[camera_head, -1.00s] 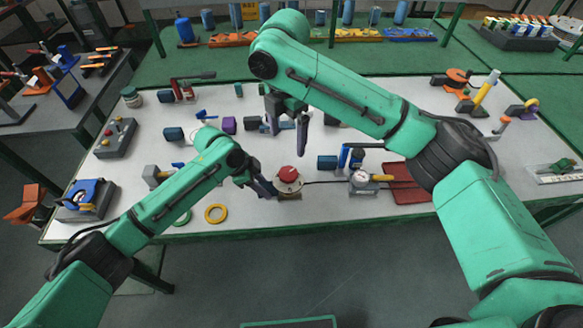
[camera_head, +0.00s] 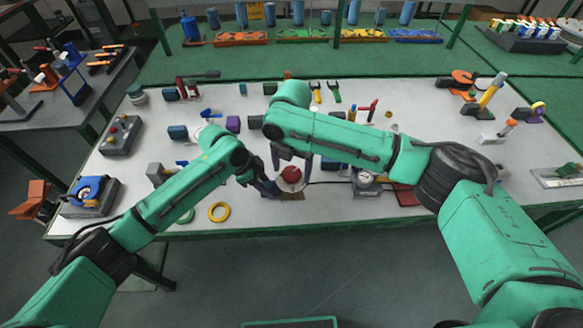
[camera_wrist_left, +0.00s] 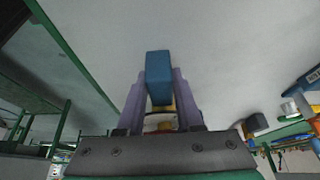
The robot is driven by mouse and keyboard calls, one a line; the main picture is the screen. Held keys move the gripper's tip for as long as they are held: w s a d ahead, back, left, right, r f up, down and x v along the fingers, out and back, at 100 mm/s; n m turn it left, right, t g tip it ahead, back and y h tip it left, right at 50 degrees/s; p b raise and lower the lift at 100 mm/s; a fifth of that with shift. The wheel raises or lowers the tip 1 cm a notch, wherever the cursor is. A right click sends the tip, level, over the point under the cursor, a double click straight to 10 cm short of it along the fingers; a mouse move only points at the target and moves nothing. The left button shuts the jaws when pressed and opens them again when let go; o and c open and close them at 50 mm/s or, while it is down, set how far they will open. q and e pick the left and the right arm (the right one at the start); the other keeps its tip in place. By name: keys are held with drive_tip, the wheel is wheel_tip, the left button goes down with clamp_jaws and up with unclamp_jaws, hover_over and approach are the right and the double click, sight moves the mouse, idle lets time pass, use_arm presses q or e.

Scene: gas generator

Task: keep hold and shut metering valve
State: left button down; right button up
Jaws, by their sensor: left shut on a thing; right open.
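A round white device with a red knob (camera_head: 291,174) on top stands at the front middle of the bench; I take the red knob for the metering valve. My left gripper (camera_head: 268,188) is at the device's left side, shut on a part of it. In the left wrist view a blue block (camera_wrist_left: 159,75) sits between the two purple fingers of the left gripper (camera_wrist_left: 158,95), with a white and yellow part behind it. My right gripper (camera_head: 291,163) points down, open, its fingers either side of the red knob. Whether they touch it cannot be told.
A gauge unit (camera_head: 366,181) stands right of the device, with a dark hose between them. A red tray (camera_head: 405,195) lies beyond it, partly hidden by my right arm. A yellow ring (camera_head: 218,212) lies front left. Several small fittings lie farther back on the bench.

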drive_tip(key=c, duration=1.4)
drive_tip(key=shift+m, duration=0.4)
drive_tip(key=m, duration=0.5)
drive_tip(key=shift+a, duration=0.1)
drive_tip(key=m, duration=0.6)
drive_tip(key=shift+m, duration=0.3)
drive_tip(key=m, duration=1.1)
drive_tip(key=shift+w+r, duration=0.1)
drive_tip(key=shift+m, duration=0.4)
